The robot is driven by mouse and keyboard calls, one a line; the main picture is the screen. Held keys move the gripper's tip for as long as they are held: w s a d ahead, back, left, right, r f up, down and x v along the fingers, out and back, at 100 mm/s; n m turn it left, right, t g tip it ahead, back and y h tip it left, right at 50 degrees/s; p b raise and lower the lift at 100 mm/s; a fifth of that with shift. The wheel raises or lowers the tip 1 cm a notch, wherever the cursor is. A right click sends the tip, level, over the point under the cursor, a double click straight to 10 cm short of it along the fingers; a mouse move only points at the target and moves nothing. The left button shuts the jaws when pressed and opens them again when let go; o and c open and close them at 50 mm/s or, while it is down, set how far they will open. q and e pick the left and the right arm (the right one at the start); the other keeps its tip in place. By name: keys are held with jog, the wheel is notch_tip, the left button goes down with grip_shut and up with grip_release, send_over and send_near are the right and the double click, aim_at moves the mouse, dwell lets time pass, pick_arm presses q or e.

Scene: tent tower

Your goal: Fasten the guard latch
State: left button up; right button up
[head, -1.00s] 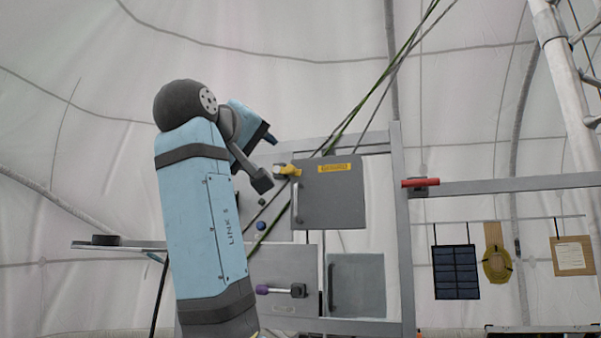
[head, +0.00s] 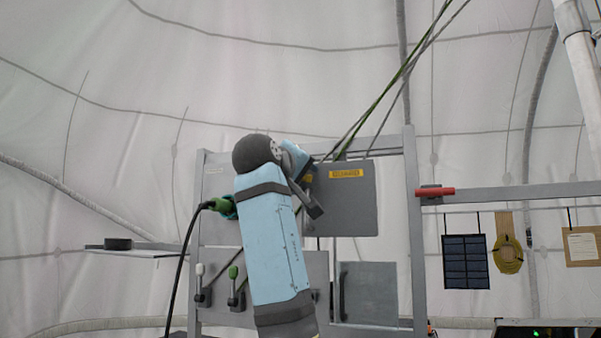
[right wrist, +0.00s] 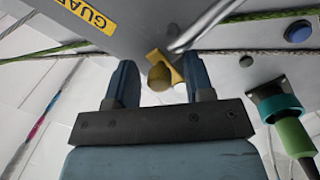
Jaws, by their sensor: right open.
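The guard (head: 350,212) is a grey panel with a yellow label, upright on the grey frame. Its yellow latch (head: 308,178) is mostly hidden behind my right arm in the head view. In the right wrist view the yellow latch (right wrist: 158,76), with a rounded knob, shows between the fingertips of my right gripper (right wrist: 160,82). The fingers are open, one on each side of it; I cannot tell whether either touches it. The guard (right wrist: 125,22) shows at the top of that view, with a bright metal bar close to the latch. My left gripper is not in view.
A green plug (right wrist: 294,136) with a black cable sits in a teal socket (right wrist: 276,103) close beside the gripper. Levers with white (head: 199,269) and green (head: 233,272) knobs stand lower left. A red handle (head: 436,192) is on the right rail. Taut ropes run above.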

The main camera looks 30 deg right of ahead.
jog(key=c, duration=0.7)
jog(key=shift+s+r+n, duration=0.1)
jog(key=shift+r+n, duration=0.55)
jog(key=shift+n, duration=0.65)
jog(key=shift+c, duration=0.2)
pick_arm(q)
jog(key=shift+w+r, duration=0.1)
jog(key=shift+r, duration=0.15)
pick_arm(e)
jog(key=shift+r, duration=0.1)
jog(key=o, duration=0.7)
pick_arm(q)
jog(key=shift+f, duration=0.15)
pick_arm(e)
jog(key=shift+o, duration=0.2)
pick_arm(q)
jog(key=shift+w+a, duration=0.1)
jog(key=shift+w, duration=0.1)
pick_arm(e)
jog(key=shift+a+f, duration=0.15)
jog(key=shift+f, duration=0.1)
